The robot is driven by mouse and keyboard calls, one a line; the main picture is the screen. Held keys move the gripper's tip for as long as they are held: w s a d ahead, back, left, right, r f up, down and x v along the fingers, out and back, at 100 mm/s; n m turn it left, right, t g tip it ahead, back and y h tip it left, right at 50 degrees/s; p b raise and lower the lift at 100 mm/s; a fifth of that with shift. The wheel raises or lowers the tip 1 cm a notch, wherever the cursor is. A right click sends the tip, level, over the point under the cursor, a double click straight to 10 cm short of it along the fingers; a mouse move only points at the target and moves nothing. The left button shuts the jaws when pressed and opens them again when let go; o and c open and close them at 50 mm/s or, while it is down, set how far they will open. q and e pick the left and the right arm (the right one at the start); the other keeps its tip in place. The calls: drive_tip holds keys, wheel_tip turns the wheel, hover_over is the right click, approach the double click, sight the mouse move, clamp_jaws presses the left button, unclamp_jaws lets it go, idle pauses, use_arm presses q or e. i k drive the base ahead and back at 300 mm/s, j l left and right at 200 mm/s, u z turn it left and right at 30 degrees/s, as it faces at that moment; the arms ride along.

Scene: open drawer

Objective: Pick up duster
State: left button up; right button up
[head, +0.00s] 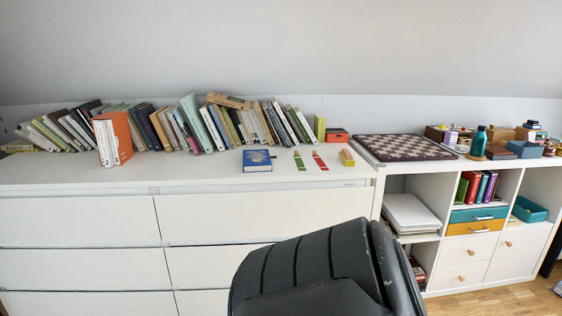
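No object is clearly recognisable as a duster. A small yellow block (346,158) lies near the right end of the white dresser top (210,178); it is too small to tell whether it is the duster. Neither of my grippers is in view, and nothing is seen being held.
A black ribbed chair (318,262) stands in front of the dresser and hides part of its drawers. A blue book (257,160) and two coloured strips lie left of the yellow block. Leaning books line the wall. A chessboard (407,148) lies on the shelf unit at right.

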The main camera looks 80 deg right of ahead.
sight(345, 156)
drive_tip(key=z, duration=2.75)
